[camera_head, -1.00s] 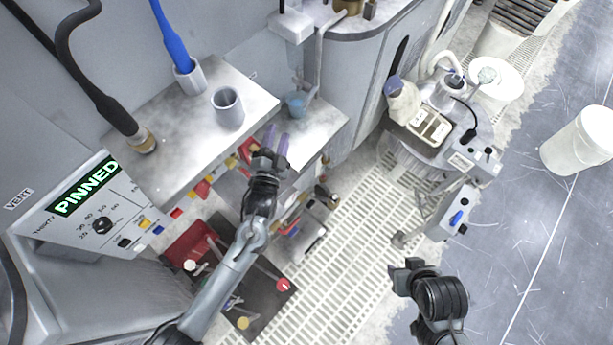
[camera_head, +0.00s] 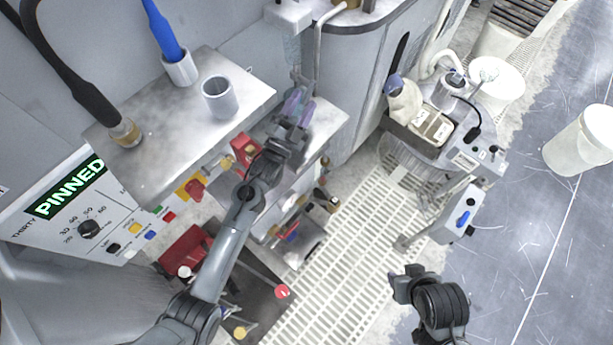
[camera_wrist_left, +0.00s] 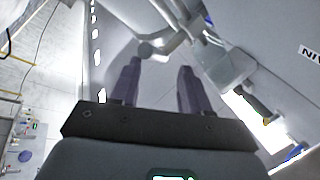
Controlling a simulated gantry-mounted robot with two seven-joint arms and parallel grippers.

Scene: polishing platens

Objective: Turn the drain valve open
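I cannot tell for sure which part is the drain valve. Red valve handles (camera_head: 245,148) show below the steel shelf, beside my left forearm. My left gripper (camera_head: 297,106) is over the right-hand steel ledge, by an upright pipe (camera_head: 318,50). In the left wrist view, the left gripper's purple fingers (camera_wrist_left: 160,72) are apart with nothing between them. A grey rounded pipe end (camera_wrist_left: 147,50) shows just beyond the fingertips; I see no contact. My right gripper (camera_head: 401,284) hangs over the floor grating at the lower right, its finger gap unclear.
A steel shelf (camera_head: 165,125) holds a grey cup (camera_head: 220,97) and a blue-handled tool (camera_head: 168,35) in a holder. A panel reading PINNED (camera_head: 70,188) stands at the left. A cart (camera_head: 440,150) and a white bucket (camera_head: 582,140) stand at the right. Floor grating (camera_head: 340,260) is clear.

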